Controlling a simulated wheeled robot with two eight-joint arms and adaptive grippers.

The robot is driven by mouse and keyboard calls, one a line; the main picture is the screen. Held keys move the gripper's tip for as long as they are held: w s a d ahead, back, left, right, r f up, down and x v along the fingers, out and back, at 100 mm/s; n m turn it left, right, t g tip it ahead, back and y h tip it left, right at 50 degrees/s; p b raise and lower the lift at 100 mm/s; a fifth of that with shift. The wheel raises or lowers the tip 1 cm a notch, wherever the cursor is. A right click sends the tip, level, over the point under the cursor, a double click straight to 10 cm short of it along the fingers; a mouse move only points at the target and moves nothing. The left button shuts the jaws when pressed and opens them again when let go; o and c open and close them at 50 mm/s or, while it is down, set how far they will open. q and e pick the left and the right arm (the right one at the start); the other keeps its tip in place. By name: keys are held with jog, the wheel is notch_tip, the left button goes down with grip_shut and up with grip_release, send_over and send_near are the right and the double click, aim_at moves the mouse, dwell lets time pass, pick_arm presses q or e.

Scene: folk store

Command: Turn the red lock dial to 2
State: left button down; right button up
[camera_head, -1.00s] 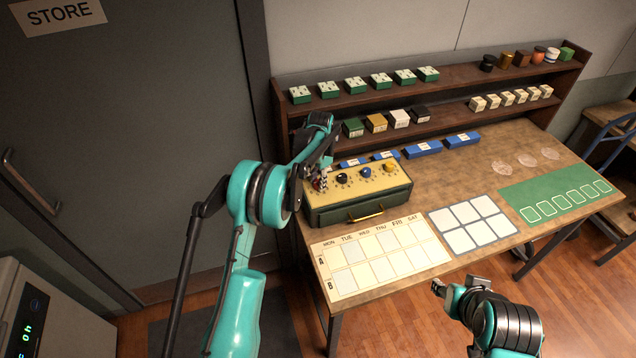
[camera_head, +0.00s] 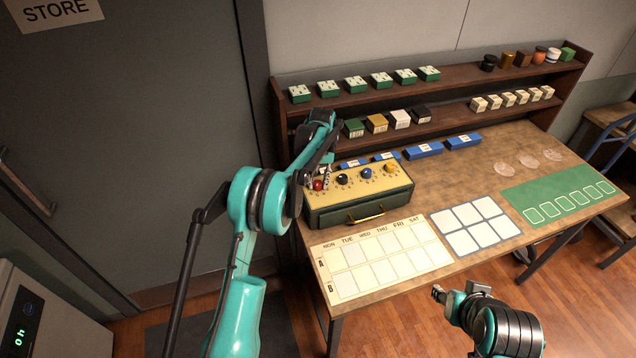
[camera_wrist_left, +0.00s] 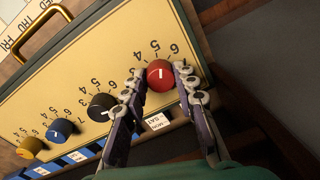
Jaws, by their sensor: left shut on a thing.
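The red dial (camera_head: 318,184) is the leftmost of the knobs on the cream top of a green lock box (camera_head: 340,210). In the left wrist view the red dial (camera_wrist_left: 159,75) shows a short white mark, with printed digits around it. I cannot tell surely which digit the mark meets. My left gripper (camera_wrist_left: 159,80) is shut on the red dial, one finger on each side of it. In the head view my left gripper (camera_head: 320,175) is at the box's left end. My right gripper (camera_head: 440,292) is apart from the box, in front of the table; its jaw opening is unclear.
A black knob (camera_head: 342,179), a blue knob (camera_head: 366,173) and a yellow knob (camera_head: 390,168) sit in a row beside the red one. A brass handle (camera_head: 366,215) is on the box front. Blue boxes (camera_head: 423,150) and a shelf (camera_head: 440,109) stand behind. A weekday chart (camera_head: 382,262) lies in front.

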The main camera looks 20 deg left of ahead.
pick_arm(q)
jog(key=n, duration=1.2)
jog(key=shift+n+b, duration=0.3)
jog(key=shift+b, duration=0.1)
jog(key=n, duration=0.6)
jog(key=shift+w+a+n+h, duration=0.1)
jog(key=shift+n+h, duration=0.2)
jog(key=shift+h, duration=0.1)
jog(key=n, duration=0.6)
jog(key=shift+n, duration=0.3)
jog(key=c, duration=1.2)
grip_release()
jog(key=shift+r, duration=0.1)
